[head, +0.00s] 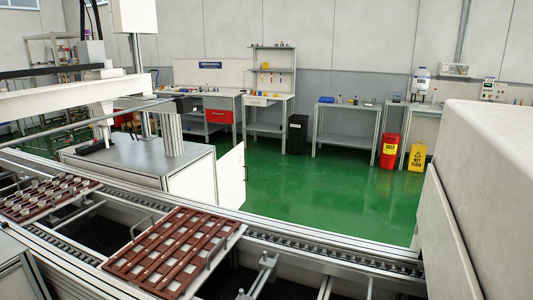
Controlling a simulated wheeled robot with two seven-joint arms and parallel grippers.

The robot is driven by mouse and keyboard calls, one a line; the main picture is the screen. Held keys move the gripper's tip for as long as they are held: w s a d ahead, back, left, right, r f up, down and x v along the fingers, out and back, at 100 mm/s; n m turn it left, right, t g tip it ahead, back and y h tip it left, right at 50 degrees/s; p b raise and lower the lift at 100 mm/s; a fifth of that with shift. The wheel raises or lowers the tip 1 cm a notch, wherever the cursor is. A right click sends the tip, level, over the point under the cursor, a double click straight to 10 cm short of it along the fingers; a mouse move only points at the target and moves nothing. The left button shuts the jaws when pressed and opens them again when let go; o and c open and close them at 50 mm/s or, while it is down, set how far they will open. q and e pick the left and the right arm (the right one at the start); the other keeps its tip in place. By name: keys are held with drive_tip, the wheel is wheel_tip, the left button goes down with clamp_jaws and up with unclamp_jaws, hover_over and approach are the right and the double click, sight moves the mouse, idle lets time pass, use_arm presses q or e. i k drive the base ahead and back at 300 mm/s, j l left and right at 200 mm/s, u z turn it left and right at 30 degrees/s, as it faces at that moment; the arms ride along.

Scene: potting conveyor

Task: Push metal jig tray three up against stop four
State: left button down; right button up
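A metal jig tray (236,236) with a red-brown slotted grid and pale openings lies on the conveyor at the lower middle. Metal loop handles stand at its left and right sides. A second red-brown tray (8,205) lies further left and carries several small round pale parts. No tray number is readable, so I cannot tell which is tray three. Metal bracket-like fittings (266,262) stand on the conveyor to the right of the nearer tray, apart from it. I cannot tell whether one is stop four. Neither gripper is in view.
The conveyor's roller rail (330,250) runs along behind the trays. A white beam (60,98) crosses the upper left over a grey-topped cabinet (100,160). A large pale housing (490,180) blocks the right.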

sight(172, 259)
drive_tip(key=i+j+z, duration=0.1)
drive_tip(key=j+z, duration=0.25)
drive_tip(key=j, duration=1.35)
drive_tip(key=k+j+z, duration=0.1)
drive_tip(key=j+z, duration=0.25)
drive_tip(key=j, duration=1.3)
